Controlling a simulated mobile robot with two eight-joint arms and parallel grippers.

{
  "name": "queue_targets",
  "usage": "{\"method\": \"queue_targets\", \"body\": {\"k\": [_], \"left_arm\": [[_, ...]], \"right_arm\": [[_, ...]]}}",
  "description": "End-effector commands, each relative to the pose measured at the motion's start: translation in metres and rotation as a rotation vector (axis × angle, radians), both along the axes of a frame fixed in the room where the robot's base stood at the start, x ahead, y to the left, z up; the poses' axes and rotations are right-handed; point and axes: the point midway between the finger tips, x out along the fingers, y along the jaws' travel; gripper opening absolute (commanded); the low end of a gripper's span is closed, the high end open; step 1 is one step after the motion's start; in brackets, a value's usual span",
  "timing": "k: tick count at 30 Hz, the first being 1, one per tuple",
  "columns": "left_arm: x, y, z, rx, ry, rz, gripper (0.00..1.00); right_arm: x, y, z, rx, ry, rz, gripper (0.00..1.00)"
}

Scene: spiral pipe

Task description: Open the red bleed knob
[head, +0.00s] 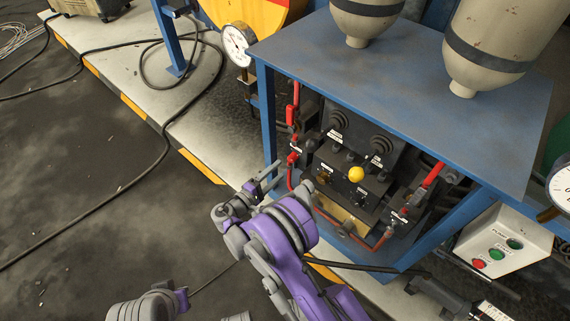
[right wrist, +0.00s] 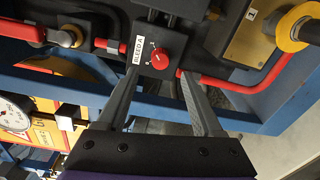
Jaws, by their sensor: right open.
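The red bleed knob (right wrist: 159,58) shows in the right wrist view, beside a white label reading BLEED A (right wrist: 138,50). It is a small square-looking red knob with a white mark on its face. My right gripper (right wrist: 160,76) is open, with one finger on each side of the knob; I cannot tell whether either finger touches it. In the head view my right gripper (head: 278,171) is at the left front of the blue-framed panel, next to the red pipe. My left gripper does not show.
A blue cabinet top (head: 400,95) overhangs the panel. Red pipes (head: 292,114) run along its sides. A yellow knob (head: 356,174) sits mid-panel. A gauge (head: 238,45) stands at upper left, a button box (head: 503,243) at right. A black cable (head: 150,150) crosses the open floor.

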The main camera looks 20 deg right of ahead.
Motion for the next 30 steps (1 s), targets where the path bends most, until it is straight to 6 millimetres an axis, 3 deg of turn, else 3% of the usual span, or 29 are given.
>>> {"method": "queue_targets", "body": {"k": [3, 9, 30], "left_arm": [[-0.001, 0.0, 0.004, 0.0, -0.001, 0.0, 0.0], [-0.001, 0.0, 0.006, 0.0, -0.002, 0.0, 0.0], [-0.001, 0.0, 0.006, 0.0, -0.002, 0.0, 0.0]], "right_arm": [[-0.012, 0.019, 0.002, 0.001, 0.0, 0.003, 0.68], [-0.023, 0.034, 0.002, 0.0, 0.0, 0.0, 0.68], [-0.023, 0.029, 0.008, 0.022, 0.014, -0.007, 0.68]]}}
